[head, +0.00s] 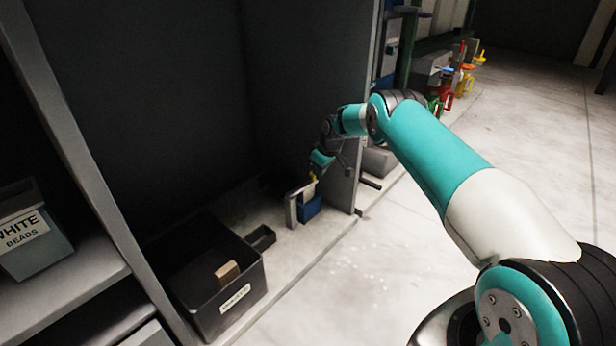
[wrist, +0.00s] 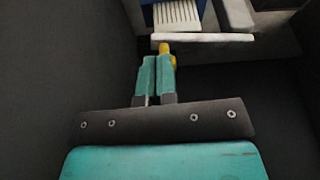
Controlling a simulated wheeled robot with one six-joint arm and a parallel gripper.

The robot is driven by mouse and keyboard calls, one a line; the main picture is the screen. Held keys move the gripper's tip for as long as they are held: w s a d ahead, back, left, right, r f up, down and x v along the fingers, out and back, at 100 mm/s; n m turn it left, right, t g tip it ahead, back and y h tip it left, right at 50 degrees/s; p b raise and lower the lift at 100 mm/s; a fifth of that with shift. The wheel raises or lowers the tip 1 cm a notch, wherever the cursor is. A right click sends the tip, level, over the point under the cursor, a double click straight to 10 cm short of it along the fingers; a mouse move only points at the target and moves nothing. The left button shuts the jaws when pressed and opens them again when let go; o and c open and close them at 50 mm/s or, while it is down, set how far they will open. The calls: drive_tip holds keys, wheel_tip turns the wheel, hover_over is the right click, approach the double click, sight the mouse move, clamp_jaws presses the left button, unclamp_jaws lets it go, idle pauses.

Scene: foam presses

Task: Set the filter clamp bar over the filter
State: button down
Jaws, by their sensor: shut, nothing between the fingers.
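In the wrist view, a white ribbed block that looks like the filter (wrist: 177,14) sits in a blue housing (wrist: 148,14) at the top. A pale bar (wrist: 205,38), likely the filter clamp bar, lies across the picture just below it, on the gripper's side. A yellow knob or handle (wrist: 164,47) is by the bar. My gripper (wrist: 158,60) is shut and empty, its tips close to the yellow part; whether they touch it I cannot tell. In the head view, my gripper (head: 317,168) is above the blue housing (head: 310,209), with a pale upright piece (head: 292,209) beside it.
Dark panels enclose the alcove, with a panel edge (head: 349,185) close right of my wrist. A black bin (head: 263,283) with a brown block (head: 227,270) and a small black tray (head: 261,238) stand left. Open floor lies right. Coloured handles (head: 448,95) show farther back.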

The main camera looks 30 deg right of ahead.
drive_tip(key=shift+w+f, duration=0.15)
drive_tip(key=shift+w, duration=0.2)
idle(0.4)
drive_tip(key=s+d+r+p, duration=0.3)
drive_tip(key=s+r+p, duration=0.3)
drive_tip(key=r+p, duration=0.3)
drive_tip(key=shift+d+r, duration=0.15)
drive_tip(key=shift+r, duration=0.55)
